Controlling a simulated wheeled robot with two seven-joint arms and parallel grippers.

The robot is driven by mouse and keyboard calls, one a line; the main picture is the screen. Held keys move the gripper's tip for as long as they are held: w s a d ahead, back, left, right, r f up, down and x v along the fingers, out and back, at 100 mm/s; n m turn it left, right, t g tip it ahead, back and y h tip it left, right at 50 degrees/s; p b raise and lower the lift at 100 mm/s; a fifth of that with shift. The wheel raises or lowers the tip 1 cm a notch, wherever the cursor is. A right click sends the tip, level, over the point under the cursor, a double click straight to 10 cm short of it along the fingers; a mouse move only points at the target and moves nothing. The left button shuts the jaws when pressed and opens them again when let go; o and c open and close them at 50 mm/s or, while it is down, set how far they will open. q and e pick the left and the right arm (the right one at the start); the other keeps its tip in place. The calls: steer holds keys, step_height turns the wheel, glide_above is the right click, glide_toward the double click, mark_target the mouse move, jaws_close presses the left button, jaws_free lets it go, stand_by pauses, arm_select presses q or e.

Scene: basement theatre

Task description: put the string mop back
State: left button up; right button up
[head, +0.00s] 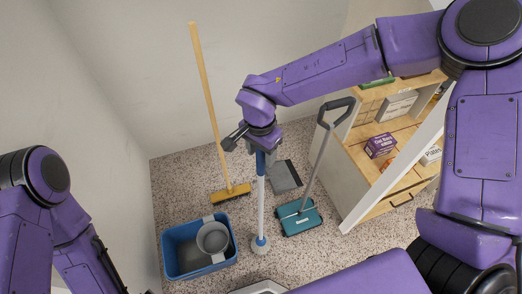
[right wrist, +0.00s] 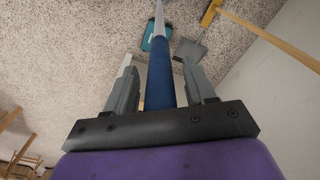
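The string mop (head: 261,205) stands upright, with a white pole, a blue upper grip and a small whitish head low over the floor. My right gripper (head: 262,152) points down at its top, with the fingers on either side of the blue grip. In the right wrist view the blue grip (right wrist: 160,78) runs away from the palm between the two fingers of my right gripper (right wrist: 158,72). The mop head is not visible there. A blue bucket (head: 171,252) with a grey wringer (head: 213,238) stands left of the mop head. My left gripper is outside the view.
A yellow broom (head: 231,192) leans at the wall, beside a grey dustpan (head: 285,176). A teal floor sweeper (head: 300,220) stands right of the mop. A wooden shelf unit (head: 362,160) with boxes is at the right. Speckled floor (head: 185,185) is clear behind the bucket.

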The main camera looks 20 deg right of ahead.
steer(key=shift+r, duration=0.1)
step_height(320, 180, up, 12)
steer(key=shift+s+a+r+b, duration=0.1)
steer(key=shift+a+b, duration=0.05)
steer(key=shift+b, duration=0.45)
